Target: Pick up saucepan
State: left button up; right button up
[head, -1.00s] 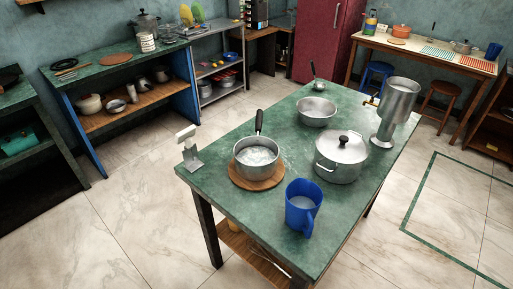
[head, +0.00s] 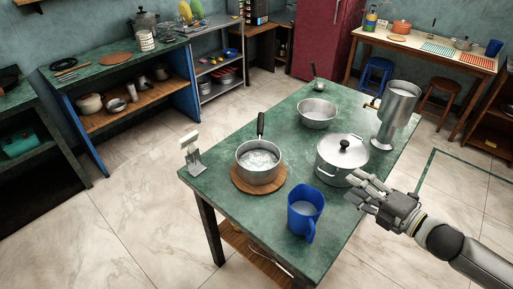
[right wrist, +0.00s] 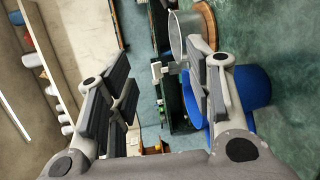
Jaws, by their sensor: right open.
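The saucepan (head: 243,171) is metal with a black handle (head: 261,124) pointing to the back. It stands upright on a round wooden board (head: 258,190) and holds something pale, perhaps water. My right gripper (head: 359,188) is open and empty at the table's right edge, in front of the lidded pot and well to the right of the saucepan. In the right wrist view the open fingers (right wrist: 160,98) stand apart, and a metal pan wall (right wrist: 181,40), likely the saucepan, shows beyond them, partly hidden. My left gripper is not in view.
A blue jug (head: 303,213) stands between my right gripper and the saucepan. A lidded pot (head: 335,165), a metal bowl (head: 317,112) and a tall metal dispenser (head: 398,105) stand on the green table (head: 220,160). A white-topped metal tool (head: 193,158) is at its left corner.

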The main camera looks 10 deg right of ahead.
aim_at(258, 161)
jog(key=i+j, duration=0.25)
jog(key=i, duration=0.2)
jog(key=i+j, duration=0.2)
jog(key=i, duration=0.25)
jog(key=i+j, duration=0.25)
jog(key=i, duration=0.15)
